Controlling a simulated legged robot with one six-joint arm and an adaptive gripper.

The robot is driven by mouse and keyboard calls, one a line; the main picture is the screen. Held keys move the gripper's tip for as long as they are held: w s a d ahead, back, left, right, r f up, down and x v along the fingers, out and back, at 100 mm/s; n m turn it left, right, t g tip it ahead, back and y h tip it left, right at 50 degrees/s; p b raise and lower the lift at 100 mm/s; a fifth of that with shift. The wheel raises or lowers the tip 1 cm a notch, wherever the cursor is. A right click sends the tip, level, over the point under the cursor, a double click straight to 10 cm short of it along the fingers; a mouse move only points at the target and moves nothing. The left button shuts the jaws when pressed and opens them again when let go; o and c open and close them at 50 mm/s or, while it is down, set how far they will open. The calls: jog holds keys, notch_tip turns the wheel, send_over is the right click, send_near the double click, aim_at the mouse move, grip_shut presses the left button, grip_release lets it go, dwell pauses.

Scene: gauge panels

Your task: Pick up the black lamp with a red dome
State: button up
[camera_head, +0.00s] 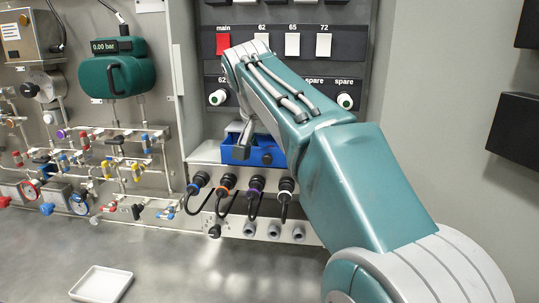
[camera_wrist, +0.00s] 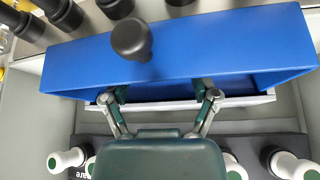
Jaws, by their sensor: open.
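I see no black lamp with a red dome in either view. My gripper (camera_wrist: 160,96) is open and shows no object between its fingers. In the wrist view the fingertips are at the edge of a blue drawer (camera_wrist: 225,45) with a black knob (camera_wrist: 131,39). Most of the drawer's inside is hidden. In the head view my gripper (camera_head: 243,140) is partly hidden behind my arm, and the blue drawer (camera_head: 238,155) is below it. I cannot tell whether the fingers touch the drawer.
White-and-green lamps (camera_head: 217,97) sit on the panel above the drawer. Black plugs with cables (camera_head: 228,182) are below it. Valves and pipes (camera_head: 110,150) fill the left wall. A white tray (camera_head: 101,284) lies on the metal table (camera_head: 200,270), which is otherwise mostly clear.

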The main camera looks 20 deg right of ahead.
jog(key=shift+w+f, duration=0.15)
jog(key=shift+f, duration=0.1)
jog(key=shift+d, duration=0.3)
jog(key=c, duration=0.9)
jog(key=shift+a, duration=0.2)
